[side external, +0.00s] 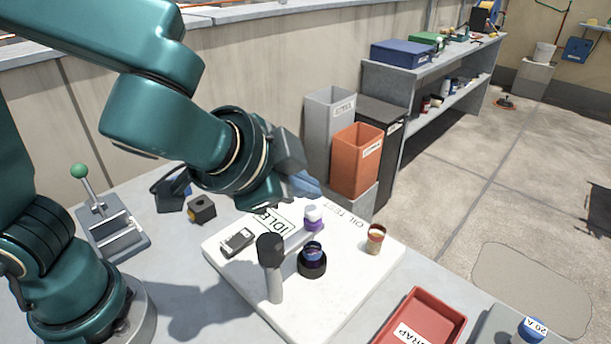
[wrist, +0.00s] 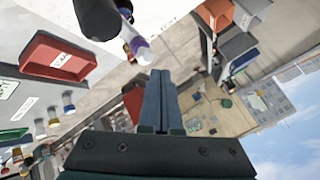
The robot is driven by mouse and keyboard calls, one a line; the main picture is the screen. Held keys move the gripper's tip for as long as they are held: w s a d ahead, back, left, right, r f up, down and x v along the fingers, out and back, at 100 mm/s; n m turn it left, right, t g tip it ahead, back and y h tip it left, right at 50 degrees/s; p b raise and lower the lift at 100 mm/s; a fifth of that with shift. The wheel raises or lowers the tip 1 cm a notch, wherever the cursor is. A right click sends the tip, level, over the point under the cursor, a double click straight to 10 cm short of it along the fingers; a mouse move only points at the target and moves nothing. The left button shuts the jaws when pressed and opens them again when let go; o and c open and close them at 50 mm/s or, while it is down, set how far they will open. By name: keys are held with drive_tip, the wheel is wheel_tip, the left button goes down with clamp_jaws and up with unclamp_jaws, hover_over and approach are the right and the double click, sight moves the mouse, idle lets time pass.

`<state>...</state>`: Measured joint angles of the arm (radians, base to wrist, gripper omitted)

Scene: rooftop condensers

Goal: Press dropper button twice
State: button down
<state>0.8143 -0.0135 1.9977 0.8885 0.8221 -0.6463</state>
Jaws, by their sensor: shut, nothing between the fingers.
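A white board (side external: 345,280) marked OIL TEST lies on the table. A pale post with a thick black head (side external: 271,250) stands at its front. This may be the dropper, but I see no clear button. Beside it a dark round holder (side external: 312,266) holds a small bottle. A white and purple bottle (side external: 313,217) stands behind; a white and purple one also shows in the wrist view (wrist: 138,47). My gripper's fingers (wrist: 160,78) are shut and empty in the wrist view. In the side view my wrist is above and behind the board, apart from these things.
A small grey device (side external: 237,242) and an amber cup (side external: 375,239) are on the board. A red tray (side external: 432,325) sits at the front right. A green-knobbed lever stand (side external: 108,222) is at left. An orange bin (side external: 356,160) stands behind the table.

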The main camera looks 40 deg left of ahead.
drive_tip(key=shift+r, duration=2.5)
idle(0.6)
wheel_tip(320, 180, up, 4)
drive_tip(key=shift+f, duration=0.1)
idle(0.4)
drive_tip(key=shift+f, duration=4.45)
drive_tip(key=shift+f, duration=0.1)
drive_tip(key=shift+f, duration=0.3)
